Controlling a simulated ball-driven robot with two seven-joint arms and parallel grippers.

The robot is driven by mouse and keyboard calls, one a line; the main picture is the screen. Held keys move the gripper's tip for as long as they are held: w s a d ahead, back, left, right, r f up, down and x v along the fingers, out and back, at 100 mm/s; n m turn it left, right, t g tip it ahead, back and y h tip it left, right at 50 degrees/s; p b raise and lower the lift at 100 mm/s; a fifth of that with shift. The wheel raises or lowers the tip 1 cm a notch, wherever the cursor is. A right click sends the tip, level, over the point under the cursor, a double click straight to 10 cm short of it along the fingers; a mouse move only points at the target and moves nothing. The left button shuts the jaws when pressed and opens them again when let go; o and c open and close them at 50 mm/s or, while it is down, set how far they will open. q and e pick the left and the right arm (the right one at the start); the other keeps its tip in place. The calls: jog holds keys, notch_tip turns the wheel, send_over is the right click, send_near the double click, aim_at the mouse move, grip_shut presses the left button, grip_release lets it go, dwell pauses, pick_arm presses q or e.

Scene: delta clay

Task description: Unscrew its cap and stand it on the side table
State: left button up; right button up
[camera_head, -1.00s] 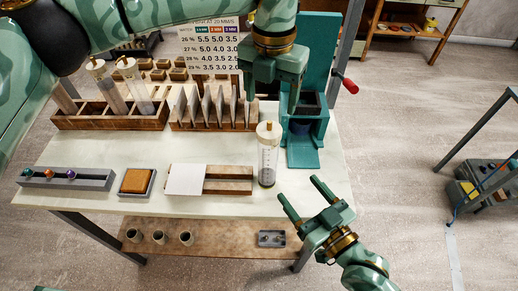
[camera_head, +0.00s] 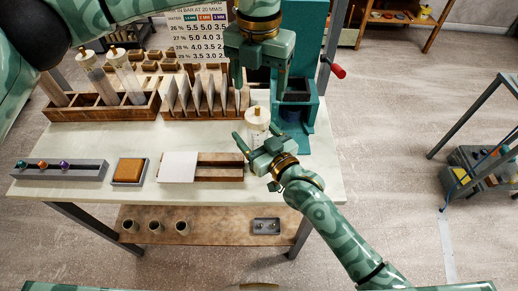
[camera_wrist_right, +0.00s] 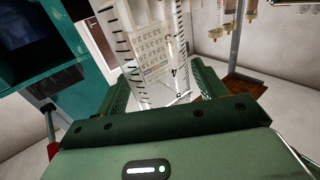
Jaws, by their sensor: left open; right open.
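A clear graduated tube (camera_head: 255,127) with a cream cap (camera_head: 257,111) and small brass top stands upright near the front right of the worktable. It also shows in the right wrist view (camera_wrist_right: 150,50), between the two fingers, its scale visible and its cap out of view. My right gripper (camera_head: 255,138) is open around the tube's body, hiding its lower part; contact is unclear. My left gripper (camera_head: 260,88) is open and empty, pointing down above and behind the cap. A grey-framed stand (camera_head: 478,125) is at the right edge; I cannot tell if it is the side table.
A teal press (camera_head: 300,60) with a red-knobbed lever stands behind the tube. A wood block with a white card (camera_head: 178,168) lies left of the tube.

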aim_at(258, 107)
pick_arm(q)
jog(key=shift+s+a, duration=0.15)
jog(key=shift+a, duration=0.05)
pick_arm(e)
jog(key=shift+s+a, duration=0.1)
jog(key=shift+a, duration=0.15)
pick_arm(q)
jog(key=shift+d, duration=0.1)
pick_arm(e)
jog(key=shift+d, duration=0.1)
grip_shut()
pick_arm(q)
jog(key=m, duration=2.1)
jog(key=shift+m, duration=0.3)
jog(key=m, duration=0.9)
jog(key=shift+f+m, duration=0.25)
jog(key=shift+m, duration=0.15)
notch_tip(258, 107, down, 8)
jog(key=shift+r, duration=0.25)
jog(key=shift+c, duration=0.3)
